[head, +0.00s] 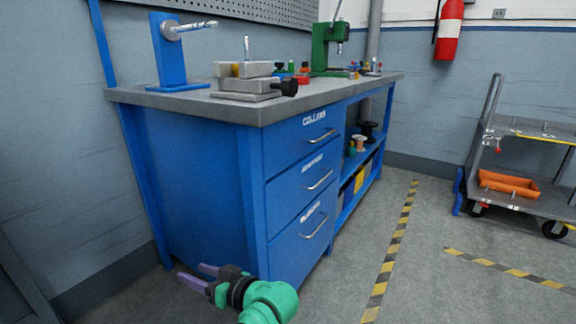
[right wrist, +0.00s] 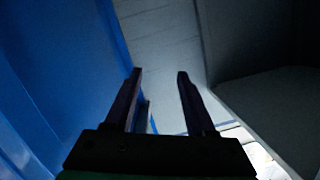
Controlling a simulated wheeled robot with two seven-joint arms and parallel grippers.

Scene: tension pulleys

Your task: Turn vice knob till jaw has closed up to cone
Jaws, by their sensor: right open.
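The grey vice (head: 246,82) stands on the front part of the blue workbench's grey top (head: 180,101). Its black knob (head: 287,87) is at its right end, facing the bench's front edge. A small upright metal piece, perhaps the cone (head: 246,48), rises above the vice; I cannot tell how the jaw sits against it. My right gripper (head: 193,276) is low by the bench's lower left side, well below the vice. It is open and empty, with two dark fingers apart in the right wrist view (right wrist: 158,88). My left gripper is not in view.
A blue stand with a metal rod (head: 170,50) is left of the vice. A green press (head: 328,48) and small coloured parts stand farther back. Drawers (head: 300,143) face right.

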